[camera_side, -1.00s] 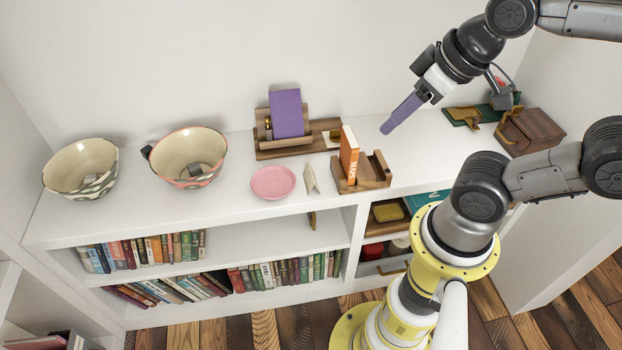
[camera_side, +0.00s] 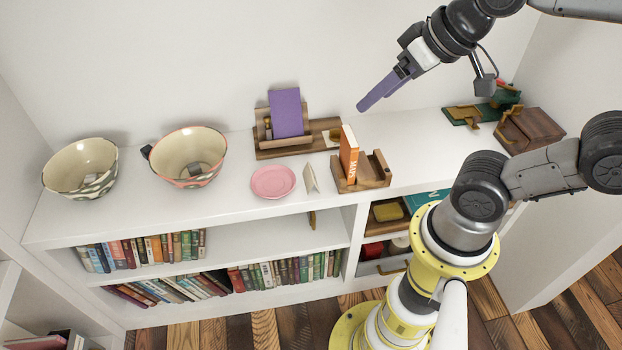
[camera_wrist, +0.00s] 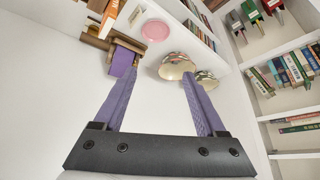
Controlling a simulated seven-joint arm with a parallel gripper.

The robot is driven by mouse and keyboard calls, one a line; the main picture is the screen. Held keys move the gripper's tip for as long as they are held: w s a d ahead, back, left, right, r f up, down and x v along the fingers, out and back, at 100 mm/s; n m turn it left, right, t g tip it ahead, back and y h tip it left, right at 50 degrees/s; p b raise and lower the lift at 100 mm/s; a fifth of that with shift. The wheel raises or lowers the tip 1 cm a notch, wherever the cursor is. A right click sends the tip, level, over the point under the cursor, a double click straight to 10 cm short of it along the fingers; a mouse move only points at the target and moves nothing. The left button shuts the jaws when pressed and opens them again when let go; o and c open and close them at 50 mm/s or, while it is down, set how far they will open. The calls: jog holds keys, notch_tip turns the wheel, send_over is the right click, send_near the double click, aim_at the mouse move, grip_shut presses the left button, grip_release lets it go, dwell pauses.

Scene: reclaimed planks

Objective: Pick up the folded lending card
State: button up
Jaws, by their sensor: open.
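The folded lending card (camera_side: 311,178) is a small cream tent-shaped card standing on the white shelf top, between the pink plate (camera_side: 273,182) and the wooden holder (camera_side: 376,172) with the orange book (camera_side: 348,153). My gripper (camera_side: 362,107) has purple fingers and is above and behind the shelf top, up and to the right of the card, well apart from it. In the wrist view my gripper (camera_wrist: 158,82) shows its two fingers spread with nothing between them.
A wooden stand (camera_side: 262,151) with a purple book (camera_side: 286,113) is behind the card. Two bowls (camera_side: 82,169) (camera_side: 187,157) stand to the left. A wooden box (camera_side: 535,130) is at the right. Books fill shelves below. The shelf top in front of the bowls is clear.

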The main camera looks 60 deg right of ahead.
jog(key=w+m, duration=0.2)
jog(key=w, duration=0.4)
jog(key=m+g, duration=0.5)
jog(key=g, duration=0.2)
send_over(311, 172)
jog(key=f, duration=3.2)
jog(key=shift+a, duration=0.2)
jog(key=shift+d+f, duration=0.2)
jog(key=shift+f, duration=3.1)
